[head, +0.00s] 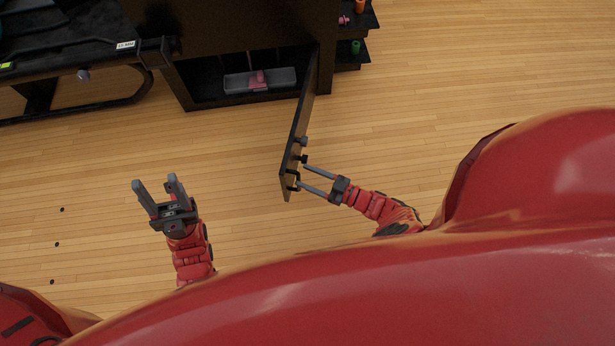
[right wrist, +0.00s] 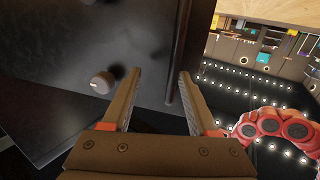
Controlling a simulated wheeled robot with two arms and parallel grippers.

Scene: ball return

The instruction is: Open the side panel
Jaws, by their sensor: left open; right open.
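The side panel (head: 297,135) is a thin dark door, swung out from the black cabinet (head: 240,35) so that the compartment behind it stands open. A round knob (head: 304,141) sits on its right face. My right gripper (head: 302,176) is open, with its fingertips at the panel's free end; I cannot tell if they touch it. In the right wrist view the panel (right wrist: 90,40) fills the left side, with a knob (right wrist: 102,82) left of the open fingers (right wrist: 158,95). My left gripper (head: 156,182) is open and empty above the floor, left of the panel.
A grey tray (head: 238,83) with a pink object (head: 257,80) lies inside the open compartment. A black table-like frame (head: 75,50) stands at the upper left. Shelves with small coloured items (head: 355,47) stand right of the cabinet. The wooden floor (head: 450,70) is clear at right.

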